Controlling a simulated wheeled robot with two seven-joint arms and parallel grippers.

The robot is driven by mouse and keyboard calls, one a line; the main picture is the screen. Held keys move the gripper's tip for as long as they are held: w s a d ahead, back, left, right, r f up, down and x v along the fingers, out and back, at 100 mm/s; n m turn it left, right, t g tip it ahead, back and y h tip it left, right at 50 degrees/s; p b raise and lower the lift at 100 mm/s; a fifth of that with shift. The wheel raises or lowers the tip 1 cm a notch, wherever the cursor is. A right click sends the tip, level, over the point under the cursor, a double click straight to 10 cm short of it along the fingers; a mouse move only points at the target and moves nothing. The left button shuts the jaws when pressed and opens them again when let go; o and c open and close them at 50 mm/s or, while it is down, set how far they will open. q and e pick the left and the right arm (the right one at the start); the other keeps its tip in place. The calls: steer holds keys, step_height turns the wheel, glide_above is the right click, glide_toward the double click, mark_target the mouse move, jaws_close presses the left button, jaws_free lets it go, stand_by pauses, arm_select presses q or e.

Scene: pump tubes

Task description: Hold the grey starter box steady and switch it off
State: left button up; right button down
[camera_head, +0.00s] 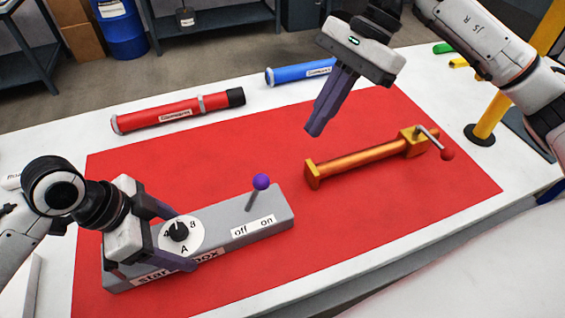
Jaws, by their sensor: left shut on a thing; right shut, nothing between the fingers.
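The grey starter box (272,207) lies on the red mat at the lower left. Its top has a white dial with a black knob (179,232), and a lever with a purple ball (261,182) above a label reading "off" and "on". The lever leans to the right; I cannot tell which side it is set to. My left gripper (178,241) is shut on the box's left part, one finger on the far side and one on the near side, around the dial. My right gripper (313,131) is shut and empty, in the air up and right of the lever, apart from the box.
A copper-coloured tube with a red-ball crank (360,160) lies on the red mat (440,195) at right. A red tube (175,112) and a blue tube (300,71) lie along the table's far side. A yellow post (495,115) stands at right.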

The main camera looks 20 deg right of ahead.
steer(key=shift+d+f+m, duration=0.1)
steer(key=shift+d+m, duration=0.3)
steer(key=shift+d, duration=0.45)
glide_toward(254, 194)
steer(key=f, duration=0.2)
steer(key=d+f, duration=0.1)
steer(key=f, duration=0.1)
steer(key=shift+w+f, duration=0.1)
steer(key=shift+f, duration=0.15)
